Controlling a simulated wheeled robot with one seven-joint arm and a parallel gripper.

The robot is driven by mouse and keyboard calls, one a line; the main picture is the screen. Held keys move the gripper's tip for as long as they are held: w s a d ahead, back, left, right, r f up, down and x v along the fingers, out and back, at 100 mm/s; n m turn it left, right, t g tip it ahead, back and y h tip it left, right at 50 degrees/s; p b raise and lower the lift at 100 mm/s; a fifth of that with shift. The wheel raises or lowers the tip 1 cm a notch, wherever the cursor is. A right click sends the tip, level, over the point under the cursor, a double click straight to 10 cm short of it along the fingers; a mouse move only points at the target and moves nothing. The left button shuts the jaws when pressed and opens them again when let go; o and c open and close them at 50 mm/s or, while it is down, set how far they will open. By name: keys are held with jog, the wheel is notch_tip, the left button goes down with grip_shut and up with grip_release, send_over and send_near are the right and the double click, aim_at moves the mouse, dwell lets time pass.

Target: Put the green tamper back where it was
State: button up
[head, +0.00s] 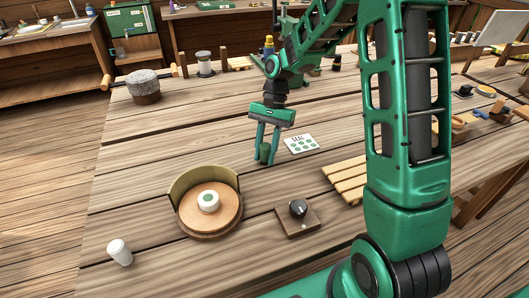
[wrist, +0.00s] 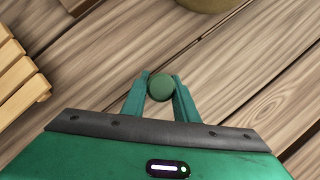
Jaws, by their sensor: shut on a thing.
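My gripper (head: 265,160) is shut on the green tamper (head: 264,152). It is over the middle of the wooden table, just left of a white card (head: 301,144) marked "SEAL" with green dots. In the wrist view the tamper (wrist: 161,88) shows as a round green end between the two fingertips (wrist: 161,86). The fingers hide part of it. I cannot tell whether its lower end touches the table.
A round wooden tray (head: 209,235) with a curved olive wall holds a white piece with a green dot (head: 208,201). Nearby are a white cylinder (head: 119,252), a black knob on a block (head: 298,209) and a slatted rack (head: 347,179). The table's left-middle is clear.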

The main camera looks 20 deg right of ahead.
jog(key=shift+f, duration=0.1)
jog(key=o, duration=1.1)
jog(key=shift+v, duration=6.15)
